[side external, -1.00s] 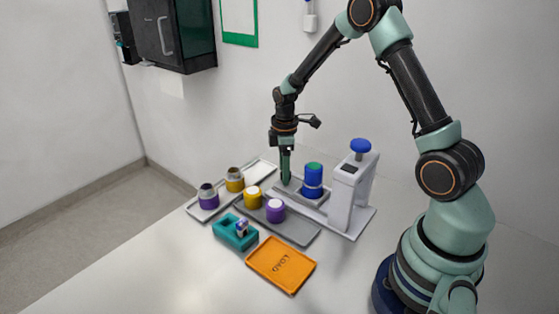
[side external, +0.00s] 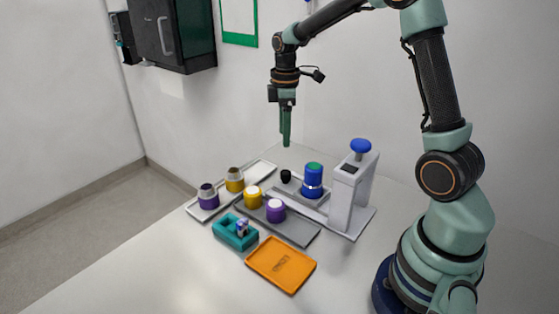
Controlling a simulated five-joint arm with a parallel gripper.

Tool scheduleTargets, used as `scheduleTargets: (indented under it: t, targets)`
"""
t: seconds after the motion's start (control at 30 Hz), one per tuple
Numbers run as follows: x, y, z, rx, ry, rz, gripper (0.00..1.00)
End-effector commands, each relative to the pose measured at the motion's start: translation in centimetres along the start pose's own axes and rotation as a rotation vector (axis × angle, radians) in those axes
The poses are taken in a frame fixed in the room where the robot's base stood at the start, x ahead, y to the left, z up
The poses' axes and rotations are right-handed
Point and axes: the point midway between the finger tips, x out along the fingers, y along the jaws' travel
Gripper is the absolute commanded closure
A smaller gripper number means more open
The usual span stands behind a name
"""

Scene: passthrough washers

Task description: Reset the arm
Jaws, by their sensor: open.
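My gripper (side external: 286,143) points straight down in the air above the back of the work area. It is open and holds nothing that I can see. A small black piece (side external: 286,176) stands below it on the base plate of the grey press-like device (side external: 352,190). A blue cylinder with a green top (side external: 313,180) stands on that same base, right of the black piece. My gripper is clear of both.
Purple and yellow cylinders stand on a light tray (side external: 262,166) and a grey tray (side external: 295,232). A teal holder (side external: 235,232) and an orange tray (side external: 281,265) lie nearer the front. A dark cabinet (side external: 172,35) hangs on the wall. The front left table is clear.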

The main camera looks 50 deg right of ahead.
Motion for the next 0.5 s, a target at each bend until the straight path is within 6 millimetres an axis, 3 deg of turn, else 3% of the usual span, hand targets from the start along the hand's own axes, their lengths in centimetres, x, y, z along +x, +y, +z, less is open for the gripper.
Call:
scheduleTargets:
  t: [0.33,0.5]
  targets:
    - [-0.4,-0.3,-0.1,0.012,0.004,0.008,0.31]
    - [-3.1,-2.4,-0.7,0.099,0.039,0.059,0.31]
